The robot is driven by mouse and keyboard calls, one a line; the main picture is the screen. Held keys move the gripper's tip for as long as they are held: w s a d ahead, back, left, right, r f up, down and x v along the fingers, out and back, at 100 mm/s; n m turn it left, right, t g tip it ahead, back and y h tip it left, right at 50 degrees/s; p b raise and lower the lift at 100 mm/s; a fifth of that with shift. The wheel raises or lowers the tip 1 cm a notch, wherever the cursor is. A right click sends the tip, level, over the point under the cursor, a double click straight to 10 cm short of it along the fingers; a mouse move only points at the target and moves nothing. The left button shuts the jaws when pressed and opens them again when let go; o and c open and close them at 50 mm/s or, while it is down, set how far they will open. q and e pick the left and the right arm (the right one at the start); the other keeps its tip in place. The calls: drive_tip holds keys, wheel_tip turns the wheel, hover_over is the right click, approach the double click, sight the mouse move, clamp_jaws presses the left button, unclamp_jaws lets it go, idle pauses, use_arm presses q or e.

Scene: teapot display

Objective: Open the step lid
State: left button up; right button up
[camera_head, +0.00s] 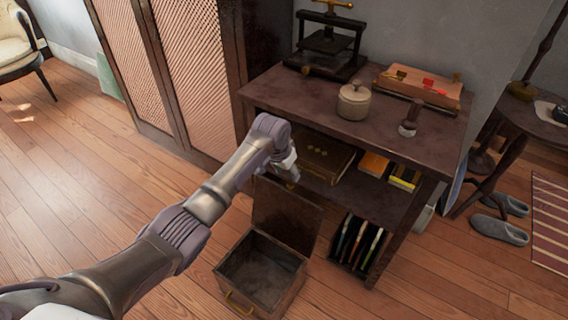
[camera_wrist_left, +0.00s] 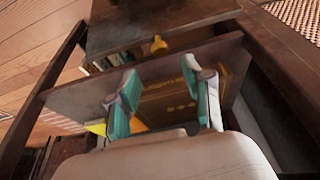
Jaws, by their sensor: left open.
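The step box (camera_head: 240,302) is a dark wooden box on the floor in front of the table, with a brass handle (camera_head: 240,303) on its front. Its lid (camera_head: 288,215) stands raised at the back edge, and the empty-looking inside shows. My left gripper (camera_head: 290,173) is just above the lid's upper edge, near the table's shelf; whether it touches the lid cannot be told. In the left wrist view its two teal fingers (camera_wrist_left: 160,98) are apart, with nothing seen held between them. My right gripper is not in view.
The dark table (camera_head: 300,100) bears a lidded pot (camera_head: 354,101), a press (camera_head: 328,45) and a wooden case (camera_head: 420,86). Its shelf holds a large brown book (camera_head: 322,156) and smaller ones. Upright books (camera_head: 358,243) stand below, right of the box. Floor at the left is clear.

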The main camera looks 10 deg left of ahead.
use_arm(q)
drive_tip(key=v, duration=0.5)
idle(0.3)
